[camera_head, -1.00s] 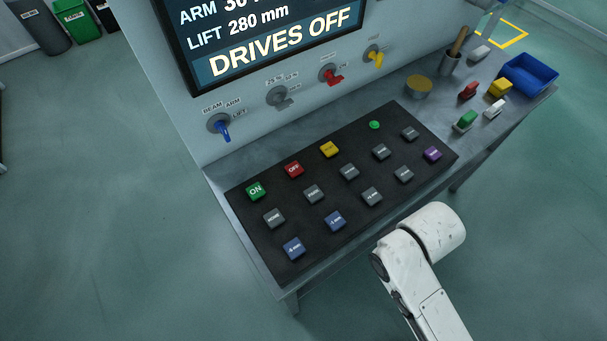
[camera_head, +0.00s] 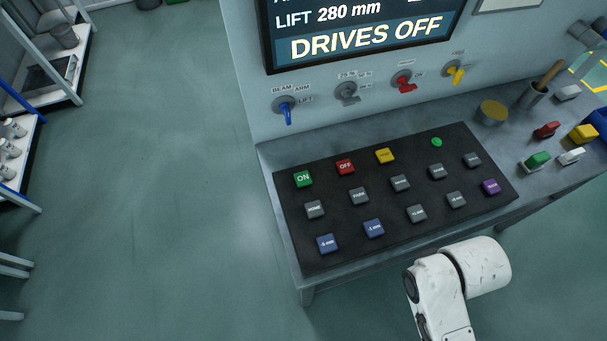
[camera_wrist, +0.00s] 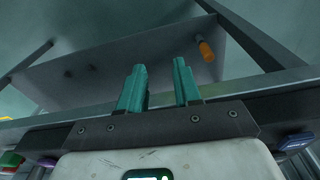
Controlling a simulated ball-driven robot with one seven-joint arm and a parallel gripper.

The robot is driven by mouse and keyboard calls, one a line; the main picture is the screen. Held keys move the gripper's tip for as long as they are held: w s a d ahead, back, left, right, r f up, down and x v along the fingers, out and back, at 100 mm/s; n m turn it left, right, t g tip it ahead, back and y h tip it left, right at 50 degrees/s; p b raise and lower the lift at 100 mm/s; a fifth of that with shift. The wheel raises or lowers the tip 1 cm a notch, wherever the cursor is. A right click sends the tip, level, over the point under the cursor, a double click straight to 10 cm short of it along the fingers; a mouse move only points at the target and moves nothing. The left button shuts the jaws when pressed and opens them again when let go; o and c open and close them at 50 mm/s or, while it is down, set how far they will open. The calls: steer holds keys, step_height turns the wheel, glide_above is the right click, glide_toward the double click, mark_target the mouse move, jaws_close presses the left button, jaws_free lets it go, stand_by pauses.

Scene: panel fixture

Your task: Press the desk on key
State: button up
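The green ON key (camera_head: 303,179) is at the back left corner of the black key panel (camera_head: 330,255) in the head view. The red OFF key (camera_head: 345,167) sits to its right. The screen (camera_head: 365,35) above reads DRIVES OFF.
Blue, grey, red and yellow switches (camera_head: 403,80) line the wall behind the panel. Shelving (camera_head: 60,85) is at far left. Floor left of the desk is clear.

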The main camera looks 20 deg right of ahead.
jaws_close()
stand_by(1.4)
